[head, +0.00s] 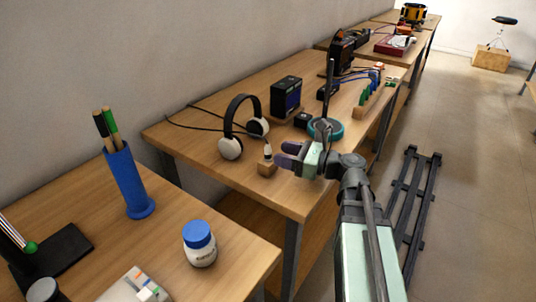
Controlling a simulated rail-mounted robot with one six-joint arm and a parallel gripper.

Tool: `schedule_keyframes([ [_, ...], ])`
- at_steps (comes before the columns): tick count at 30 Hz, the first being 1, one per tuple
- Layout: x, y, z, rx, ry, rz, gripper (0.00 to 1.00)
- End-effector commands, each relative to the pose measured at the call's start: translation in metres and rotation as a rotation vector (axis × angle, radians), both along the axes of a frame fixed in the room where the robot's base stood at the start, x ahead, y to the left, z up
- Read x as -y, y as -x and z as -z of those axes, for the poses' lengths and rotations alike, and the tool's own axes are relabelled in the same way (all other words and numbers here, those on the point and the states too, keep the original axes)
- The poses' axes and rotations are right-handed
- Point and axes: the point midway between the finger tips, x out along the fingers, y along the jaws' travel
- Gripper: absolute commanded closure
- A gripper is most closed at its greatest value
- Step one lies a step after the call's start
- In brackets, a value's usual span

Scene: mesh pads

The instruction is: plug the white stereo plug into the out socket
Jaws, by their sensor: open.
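A small white plug (268,154) with a darker upper end stands upright in a wooden block (267,169) near the table's front edge. It looks like the white stereo plug. My gripper (281,154) is open just right of the plug, its fingers pointing left towards it. I cannot tell whether they touch it or how far apart in depth they are. A dark box with a screen (287,97) and a small black box (302,120) stand farther back. The out socket and any label for it are not discernible.
White and black headphones (230,148) stand left of the plug, with a black cable behind. A teal ring (338,129) lies beyond my gripper. A gap separates this table from the nearer one, which holds a blue pen cup (129,180) and blue-lidded jar (200,250).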

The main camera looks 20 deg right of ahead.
Motion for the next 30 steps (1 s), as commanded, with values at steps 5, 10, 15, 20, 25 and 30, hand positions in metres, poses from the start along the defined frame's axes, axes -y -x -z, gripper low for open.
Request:
schedule_keyframes([
  [5, -0.023, -0.014, 0.005, 0.001, 0.001, -0.005, 0.48],
  [10, -0.042, -0.028, 0.004, 0.000, 0.001, -0.003, 0.48],
  [15, -0.043, -0.029, 0.004, 0.000, 0.001, -0.001, 0.48],
  [20, -0.043, -0.029, 0.004, 0.000, 0.001, -0.001, 0.67],
  [25, -0.043, -0.029, 0.004, 0.000, 0.001, -0.001, 0.93],
  [30, -0.042, -0.029, 0.004, 0.000, 0.001, -0.001, 1.00],
])
